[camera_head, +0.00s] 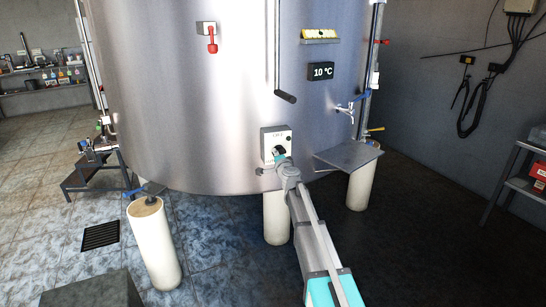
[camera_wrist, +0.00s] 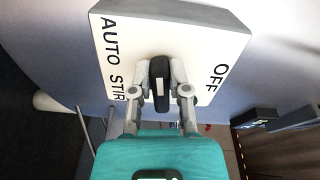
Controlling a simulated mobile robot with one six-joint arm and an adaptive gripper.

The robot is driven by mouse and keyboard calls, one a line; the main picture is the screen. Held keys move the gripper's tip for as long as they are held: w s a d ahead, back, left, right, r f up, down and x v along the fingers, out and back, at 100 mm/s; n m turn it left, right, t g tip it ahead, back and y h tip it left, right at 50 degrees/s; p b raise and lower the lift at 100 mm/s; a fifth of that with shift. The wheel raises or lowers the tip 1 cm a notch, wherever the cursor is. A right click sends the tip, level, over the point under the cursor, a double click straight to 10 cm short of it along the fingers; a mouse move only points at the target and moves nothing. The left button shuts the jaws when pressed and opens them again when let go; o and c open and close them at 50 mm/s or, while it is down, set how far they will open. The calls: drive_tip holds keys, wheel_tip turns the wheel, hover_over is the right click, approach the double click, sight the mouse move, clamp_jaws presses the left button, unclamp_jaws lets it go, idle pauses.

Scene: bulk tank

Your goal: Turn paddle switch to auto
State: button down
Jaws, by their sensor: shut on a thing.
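The switch box (camera_head: 267,136) is a pale panel mounted low on the front of the steel tank. In the wrist view its face (camera_wrist: 130,45) reads AUTO and STIR at the left and OFF at the right. The black paddle switch (camera_wrist: 159,80) has a white mark on it and points roughly along the view's vertical, between the labels. My gripper (camera_wrist: 160,92) has one finger on each side of the paddle and is shut on it. In the head view my gripper (camera_head: 281,159) covers the lower part of the box, and the paddle is mostly hidden there.
The steel tank (camera_head: 180,90) fills the middle. A temperature display (camera_head: 321,71), a red-handled fitting (camera_head: 211,45) and a tap (camera_head: 346,111) are on it. A grey shelf plate (camera_head: 348,156) juts out right of the box.

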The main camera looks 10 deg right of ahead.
drive_tip(key=shift+s+a, duration=0.1)
drive_tip(key=shift+a, duration=0.05)
drive_tip(key=c, duration=0.6)
unclamp_jaws()
drive_tip(key=s+d, duration=0.1)
drive_tip(key=s, duration=1)
drive_tip(key=shift+s+d, duration=0.4)
